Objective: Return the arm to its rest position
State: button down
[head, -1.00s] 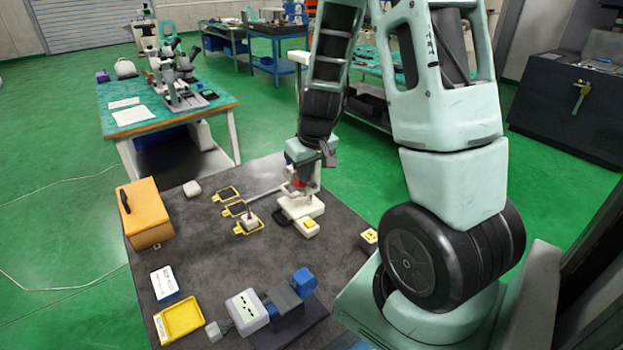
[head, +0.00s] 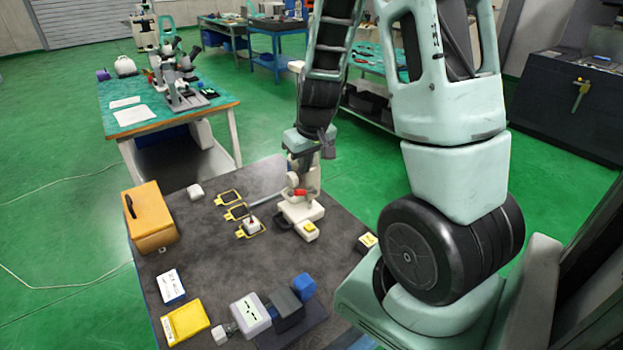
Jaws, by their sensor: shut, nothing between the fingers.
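My arm reaches down over the grey bench mat (head: 225,280) from the upper middle. My gripper (head: 300,168) hangs at its end, just above and behind a white bench device (head: 299,212) with a red part and a yellow button. It is shut and holds nothing. The fingertips are small and hard to make out against the device, so I cannot tell whether they are clear of it.
Yellow-outlined frames (head: 237,212) lie left of the device. A microscope table (head: 135,125) stands behind on the left. Open floor lies between benches.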

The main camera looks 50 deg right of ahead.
jog(key=shift+r, duration=0.4)
jog(key=s+a+f+n+y+b, duration=0.2)
jog(key=a+n+b, duration=0.3)
jog(key=a, duration=1.4)
jog(key=s+a+f+n+g+b, duration=0.2)
jog(key=s+a+n+b, duration=0.3)
jog(key=s+a, duration=1)
jog(key=shift+s+f+n+g+h+b, duration=0.35)
jog(key=shift+s+b, duration=0.4)
jog(key=shift+b, duration=0.5)
